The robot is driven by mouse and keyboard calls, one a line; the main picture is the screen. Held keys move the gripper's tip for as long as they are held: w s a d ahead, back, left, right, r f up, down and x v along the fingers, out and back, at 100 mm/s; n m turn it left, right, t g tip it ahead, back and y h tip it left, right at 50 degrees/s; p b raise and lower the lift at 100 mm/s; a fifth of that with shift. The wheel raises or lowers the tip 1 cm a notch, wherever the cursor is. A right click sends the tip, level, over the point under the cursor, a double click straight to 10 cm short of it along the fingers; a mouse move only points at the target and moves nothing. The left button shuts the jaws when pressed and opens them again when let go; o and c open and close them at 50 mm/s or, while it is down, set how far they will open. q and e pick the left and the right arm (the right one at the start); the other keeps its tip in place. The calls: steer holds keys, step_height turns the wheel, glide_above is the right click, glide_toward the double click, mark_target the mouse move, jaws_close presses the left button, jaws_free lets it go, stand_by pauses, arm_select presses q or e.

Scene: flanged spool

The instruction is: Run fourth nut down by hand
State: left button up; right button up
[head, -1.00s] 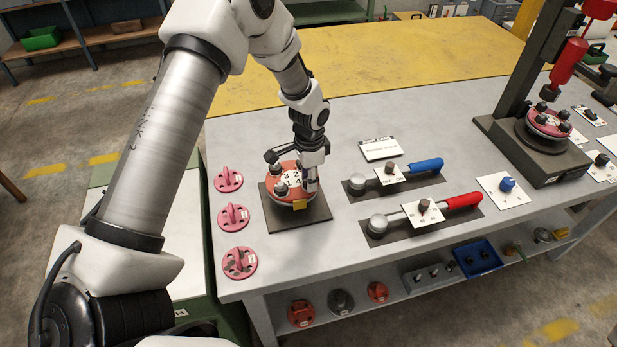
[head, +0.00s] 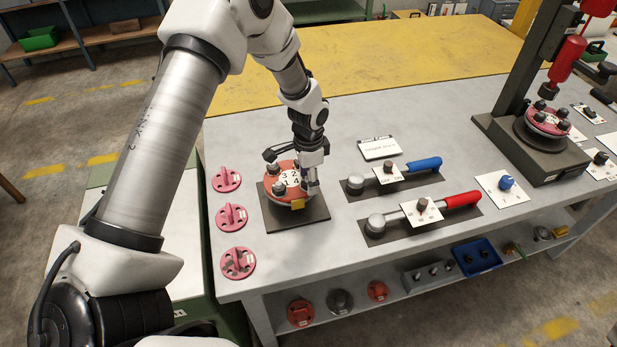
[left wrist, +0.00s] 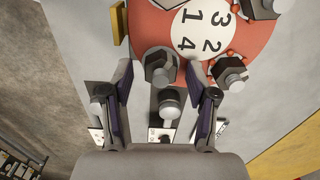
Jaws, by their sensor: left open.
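The flanged spool has a red-orange top flange (head: 272,183) and sits on a dark square plate (head: 287,224) at the left of the bench. In the left wrist view, the flange (left wrist: 160,30) carries a white label (left wrist: 200,30) numbered 1 to 4. Dark hex nuts show near 2 (left wrist: 230,72) and 3 (left wrist: 262,6). The nut beside 4 (left wrist: 160,66) lies between the tips of my left gripper (left wrist: 160,72), which is open with gaps on both sides. My left gripper (head: 313,184) reaches down at the flange's right side in the head view. My right gripper is not in view.
Pink slotted parts (head: 232,217) lie left of the plate. Wrenches with blue (head: 424,164) and red (head: 462,199) handles lie to the right. A press stand (head: 530,150) holds another flanged part (head: 549,118) at the far right. Bench space in front is clear.

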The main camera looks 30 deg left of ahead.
arm_select(q)
step_height(320, 180, up, 12)
stand_by(0.3)
steer(key=shift+w, duration=0.1)
steer(key=shift+f, duration=0.1)
